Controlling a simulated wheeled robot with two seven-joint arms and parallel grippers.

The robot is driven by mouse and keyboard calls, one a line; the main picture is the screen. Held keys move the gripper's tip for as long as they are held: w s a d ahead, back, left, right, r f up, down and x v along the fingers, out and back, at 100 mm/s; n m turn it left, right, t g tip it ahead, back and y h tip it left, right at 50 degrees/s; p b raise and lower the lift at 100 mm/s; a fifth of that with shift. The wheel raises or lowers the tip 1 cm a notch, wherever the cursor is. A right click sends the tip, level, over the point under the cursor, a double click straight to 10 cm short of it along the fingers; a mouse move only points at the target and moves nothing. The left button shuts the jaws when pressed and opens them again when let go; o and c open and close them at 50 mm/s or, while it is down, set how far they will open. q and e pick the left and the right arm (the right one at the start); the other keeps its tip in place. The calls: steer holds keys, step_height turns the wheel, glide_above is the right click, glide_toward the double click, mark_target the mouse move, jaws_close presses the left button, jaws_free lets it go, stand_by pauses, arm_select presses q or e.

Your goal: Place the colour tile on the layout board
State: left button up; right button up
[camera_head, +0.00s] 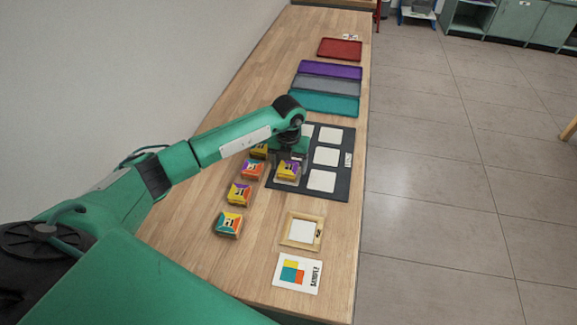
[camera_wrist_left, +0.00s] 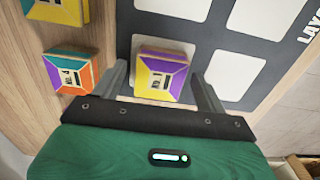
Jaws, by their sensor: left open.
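The black layout board (camera_head: 341,185) lies on the wooden table with white squares on it. A purple and yellow colour tile (camera_head: 289,169) sits on the board's near left square; white of that square shows around part of it. In the left wrist view the tile (camera_wrist_left: 160,76) lies between my two fingers, with gaps at both sides. My left gripper (camera_wrist_left: 163,88) is open around it, close to the board. In the head view the gripper (camera_head: 289,153) partly hides the board's left column. My right gripper is out of view.
Several other colour tiles, such as the nearest one (camera_head: 229,225), stand left of the board. A wooden frame (camera_head: 286,230) and a sample card (camera_head: 298,273) lie nearer. Teal (camera_head: 325,104), grey (camera_head: 327,85), purple (camera_head: 330,70) and red (camera_head: 340,49) trays lie beyond.

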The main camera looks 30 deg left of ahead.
mark_target(289, 166)
arm_select(q)
step_height(289, 166, up, 11)
steer(key=b, duration=0.2)
stand_by(0.5)
